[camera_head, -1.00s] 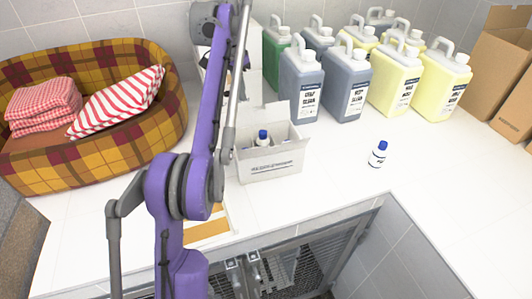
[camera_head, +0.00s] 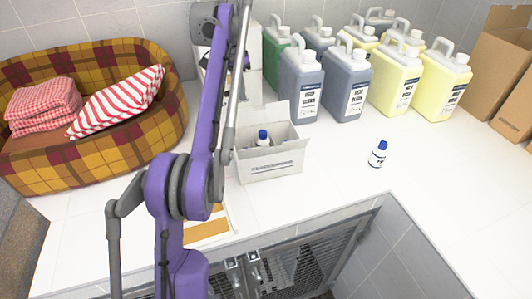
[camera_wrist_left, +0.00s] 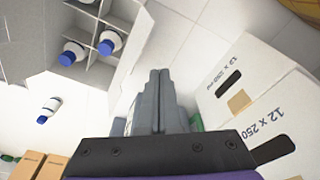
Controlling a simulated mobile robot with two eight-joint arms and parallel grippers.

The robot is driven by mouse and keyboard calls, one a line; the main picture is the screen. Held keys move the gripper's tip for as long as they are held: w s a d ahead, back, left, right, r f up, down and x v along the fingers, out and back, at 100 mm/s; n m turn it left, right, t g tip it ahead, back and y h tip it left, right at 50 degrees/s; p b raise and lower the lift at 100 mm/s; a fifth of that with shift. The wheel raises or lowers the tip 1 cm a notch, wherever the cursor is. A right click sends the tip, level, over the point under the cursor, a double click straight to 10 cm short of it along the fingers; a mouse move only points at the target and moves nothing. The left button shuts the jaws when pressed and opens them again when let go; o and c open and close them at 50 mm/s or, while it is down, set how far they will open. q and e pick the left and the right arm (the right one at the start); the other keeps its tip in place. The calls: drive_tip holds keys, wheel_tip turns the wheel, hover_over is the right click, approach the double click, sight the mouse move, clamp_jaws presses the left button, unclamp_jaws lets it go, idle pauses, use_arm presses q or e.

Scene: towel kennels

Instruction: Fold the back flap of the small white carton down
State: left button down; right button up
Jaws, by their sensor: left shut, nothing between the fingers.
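The small white carton (camera_head: 270,166) stands open on the white counter in the head view. Its back flap (camera_head: 264,116) stands up at the rear. A white bottle with a blue cap (camera_head: 263,138) shows inside. In the left wrist view the carton's grey dividers (camera_wrist_left: 88,22) and blue-capped bottles (camera_wrist_left: 110,42) show at the upper left. My left gripper (camera_wrist_left: 160,78) is shut and empty in the wrist view, beside the carton and apart from its dividers. In the head view my purple arm rises in front of the carton's left side and hides much there.
A plaid pet bed (camera_head: 120,150) is at the left. White printed boxes (camera_wrist_left: 265,95) stand close to the gripper. The counter's right front is clear.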

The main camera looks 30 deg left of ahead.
sight(247, 122)
use_arm(q)
wheel_tip(247, 122, down, 3)
drive_tip(key=shift+r+b, duration=0.1)
drive_tip(key=shift+b, duration=0.4)
use_arm(e)
drive_tip(key=shift+s+f, duration=0.35)
drive_tip(key=shift+f, duration=0.35)
use_arm(q)
drive_tip(key=shift+d, duration=0.1)
use_arm(e)
drive_tip(key=shift+f, duration=0.1)
